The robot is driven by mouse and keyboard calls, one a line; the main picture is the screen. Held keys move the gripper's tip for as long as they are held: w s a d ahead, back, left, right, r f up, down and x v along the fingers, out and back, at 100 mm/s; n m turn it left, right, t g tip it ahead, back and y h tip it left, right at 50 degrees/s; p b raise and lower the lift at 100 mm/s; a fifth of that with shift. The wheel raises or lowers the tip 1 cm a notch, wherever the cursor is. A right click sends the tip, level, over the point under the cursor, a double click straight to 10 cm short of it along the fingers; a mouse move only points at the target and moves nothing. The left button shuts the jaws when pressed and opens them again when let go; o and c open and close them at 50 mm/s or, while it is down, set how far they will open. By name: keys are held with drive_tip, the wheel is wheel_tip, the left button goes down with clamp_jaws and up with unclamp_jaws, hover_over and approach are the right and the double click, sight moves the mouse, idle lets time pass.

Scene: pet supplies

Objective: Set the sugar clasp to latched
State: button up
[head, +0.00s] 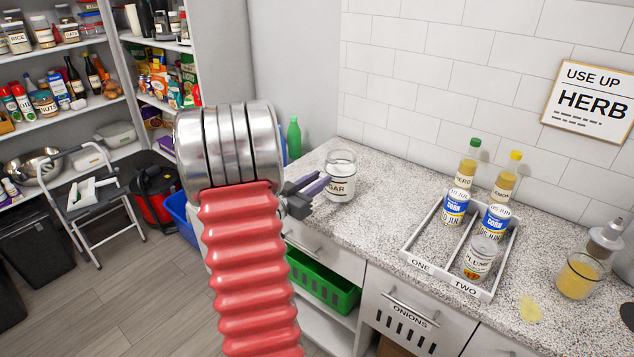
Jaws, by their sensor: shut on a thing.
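The sugar jar (341,172) is a clear glass jar with a label reading "GAR" where it shows. It stands upright at the left end of the speckled counter. My gripper (318,185) is at the left side of the jar, its dark fingers shut at the place of the clasp. The clasp itself is hidden behind the fingers, and I cannot tell its position. My arm with its red ribbed sleeve covers the middle left of the view.
A divided tray (421,262) marked ONE and TWO holds bottles, cans and a jar. A green bottle (294,138) stands behind my gripper. Counter between jar and tray is clear.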

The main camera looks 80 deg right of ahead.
drive_tip(key=shift+s+d+r+t+y, duration=0.15)
drive_tip(key=shift+d+r+t+y, duration=0.3)
drive_tip(key=shift+y, duration=0.55)
drive_tip(key=shift+s+d+r+t+y, duration=0.2)
drive_tip(key=shift+r+t+y, duration=0.35)
drive_tip(key=shift+y, duration=0.45)
drive_tip(key=shift+s+d+r+t+y, duration=0.1)
drive_tip(key=shift+d+r+t+y, duration=0.35)
drive_tip(key=shift+y, duration=0.55)
drive_tip(key=shift+r, duration=0.1)
drive_tip(key=o, duration=1.1)
drive_tip(key=shift+c, duration=0.2)
drive_tip(key=shift+a, duration=0.1)
drive_tip(key=v, duration=1.3)
drive_tip(key=shift+r, duration=0.25)
drive_tip(key=shift+w+a, duration=0.1)
drive_tip(key=shift+a, duration=0.05)
